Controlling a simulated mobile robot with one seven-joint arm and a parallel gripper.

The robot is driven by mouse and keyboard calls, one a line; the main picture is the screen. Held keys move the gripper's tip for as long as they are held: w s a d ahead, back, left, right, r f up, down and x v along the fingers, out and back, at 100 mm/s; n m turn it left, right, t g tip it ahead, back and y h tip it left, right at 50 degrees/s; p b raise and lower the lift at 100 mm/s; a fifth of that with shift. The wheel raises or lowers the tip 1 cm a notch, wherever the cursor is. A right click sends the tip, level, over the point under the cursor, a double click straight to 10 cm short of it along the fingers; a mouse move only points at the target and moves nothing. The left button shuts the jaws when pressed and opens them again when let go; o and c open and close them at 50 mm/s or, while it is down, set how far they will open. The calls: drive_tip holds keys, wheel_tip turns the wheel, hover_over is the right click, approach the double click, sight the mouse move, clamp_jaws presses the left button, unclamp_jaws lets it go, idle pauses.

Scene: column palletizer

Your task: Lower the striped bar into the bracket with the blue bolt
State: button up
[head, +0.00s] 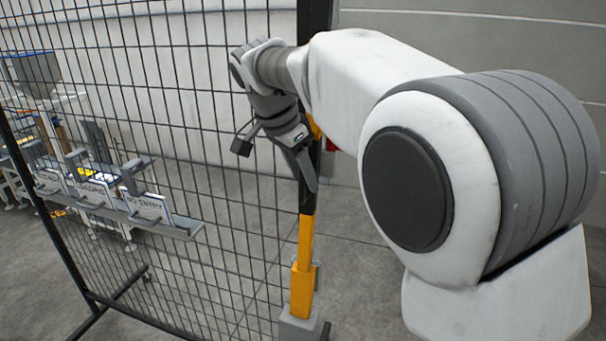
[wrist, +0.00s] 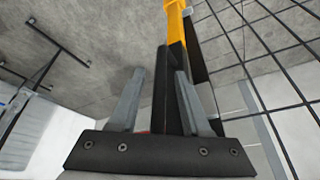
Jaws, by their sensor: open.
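The striped bar (head: 306,240), black and yellow, stands upright at the end of the mesh fence in the head view. Its lower end meets a wider yellow sleeve on a grey foot (head: 297,327). My gripper (head: 308,178) is at the bar's middle height, pointing down, and partly covers it. In the wrist view my gripper (wrist: 160,75) is open, with a black length of the bar (wrist: 167,95) between its two grey fingers. Whether the fingers touch it I cannot tell. I cannot make out a blue bolt, so the bracket is not identified.
The mesh fence (head: 200,130) fills the left and middle of the head view. Behind it a grey rail (head: 185,229) carries several signs, one reading "NO ENTRY" (head: 147,212), near machinery. The grey floor right of the bar is bare.

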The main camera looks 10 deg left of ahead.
clamp_jaws()
idle(1.4)
